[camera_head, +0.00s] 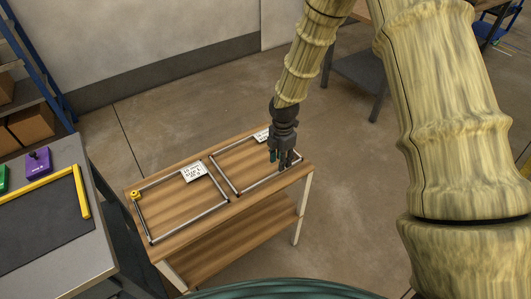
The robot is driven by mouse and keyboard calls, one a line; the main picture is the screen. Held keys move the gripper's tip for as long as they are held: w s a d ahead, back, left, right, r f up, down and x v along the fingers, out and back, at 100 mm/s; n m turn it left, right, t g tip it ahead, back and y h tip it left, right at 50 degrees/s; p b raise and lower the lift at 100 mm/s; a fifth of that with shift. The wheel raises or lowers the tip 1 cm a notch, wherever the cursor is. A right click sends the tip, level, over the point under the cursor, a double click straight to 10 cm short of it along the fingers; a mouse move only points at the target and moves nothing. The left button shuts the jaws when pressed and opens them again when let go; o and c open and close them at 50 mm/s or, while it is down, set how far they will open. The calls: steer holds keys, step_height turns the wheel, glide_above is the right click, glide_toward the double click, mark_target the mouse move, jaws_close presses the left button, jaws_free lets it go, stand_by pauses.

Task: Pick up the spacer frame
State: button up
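Two thin grey rectangular spacer frames lie flat, side by side, on a small wooden table (190,233). The left frame (190,220) carries a white label (193,172) on its far right part and a yellow round piece (135,195) at its left corner. The right frame (225,176) has a white label (262,135), partly hidden by my gripper. My dark gripper (284,161) points down at the right end of the right frame, over or at its bar. Whether it touches the bar, and whether its fingers are closed on it, cannot be told.
A grey workbench (75,268) at the left holds a dark mat with a yellow edge strip (83,190) and a purple block (38,165). Shelves with cardboard boxes (30,122) stand behind it. Another table (358,68) stands at the back. Open floor lies behind the wooden table.

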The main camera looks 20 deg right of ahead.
steer(key=shift+f+p, duration=0.85)
steer(key=shift+f, duration=1.75)
jaws_close()
